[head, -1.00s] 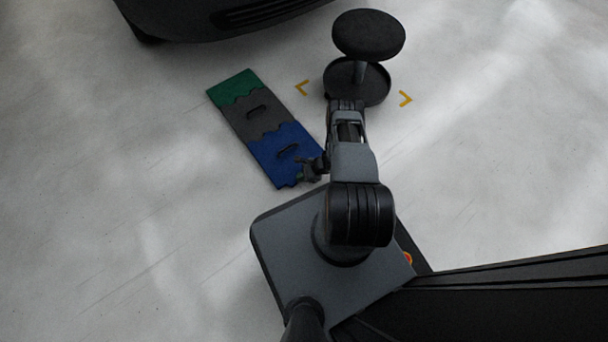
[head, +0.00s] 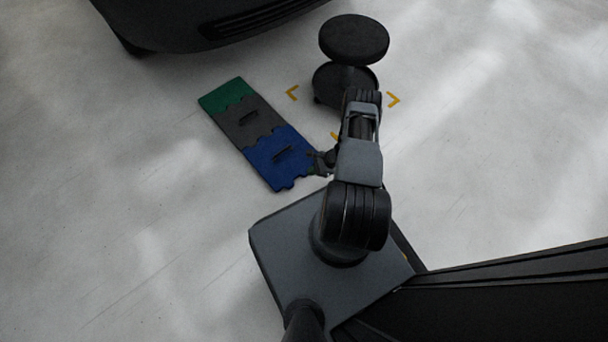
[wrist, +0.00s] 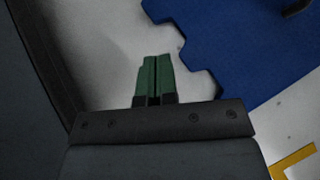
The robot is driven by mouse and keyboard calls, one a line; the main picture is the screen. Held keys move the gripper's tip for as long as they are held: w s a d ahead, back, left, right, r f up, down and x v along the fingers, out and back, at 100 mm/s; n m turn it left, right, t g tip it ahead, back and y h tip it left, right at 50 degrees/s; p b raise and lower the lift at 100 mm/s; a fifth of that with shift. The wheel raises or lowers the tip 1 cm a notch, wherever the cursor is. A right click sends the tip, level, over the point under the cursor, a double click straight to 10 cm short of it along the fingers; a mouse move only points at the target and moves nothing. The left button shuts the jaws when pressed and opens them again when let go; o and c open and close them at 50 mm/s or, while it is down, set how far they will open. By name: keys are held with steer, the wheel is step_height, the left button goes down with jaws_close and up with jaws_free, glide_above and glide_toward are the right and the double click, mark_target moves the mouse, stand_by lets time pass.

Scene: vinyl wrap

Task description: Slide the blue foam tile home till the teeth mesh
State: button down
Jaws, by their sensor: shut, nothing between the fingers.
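The blue foam tile (head: 277,169) lies flat on the pale floor, at the lower right end of a row with a grey tile (head: 240,132) and a green tile (head: 222,95). Its toothed edge meets the grey tile, and I see no gap at this size. My gripper (head: 316,166) is by the blue tile's right corner. In the wrist view my green fingertips (wrist: 154,70) are shut together and empty. The blue tile (wrist: 250,45) is at the upper right there, its toothed free edge apart from the fingers in the picture.
A round black stool (head: 354,40) stands beyond my arm, with yellow corner marks (head: 292,92) on the floor around it. A dark vehicle (head: 180,22) is at the top left. The floor left of the tiles is clear.

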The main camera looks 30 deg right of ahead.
mark_target(294, 185)
steer(key=s+d, duration=0.3)
steer(key=d, duration=0.2)
steer(key=shift+m+t, duration=0.3)
steer(key=shift+m, duration=0.1)
steer(key=b+x, duration=0.4)
steer(key=x, duration=0.5)
steer(key=shift+a+f, duration=0.15)
steer(key=shift+a, duration=0.1)
steer(key=a, duration=0.1)
steer(key=w+a+b, duration=0.1)
steer(key=shift+a+f, duration=0.15)
steer(key=shift+a, duration=0.2)
steer(key=shift+w+a, duration=0.3)
steer(key=shift+a, duration=0.4)
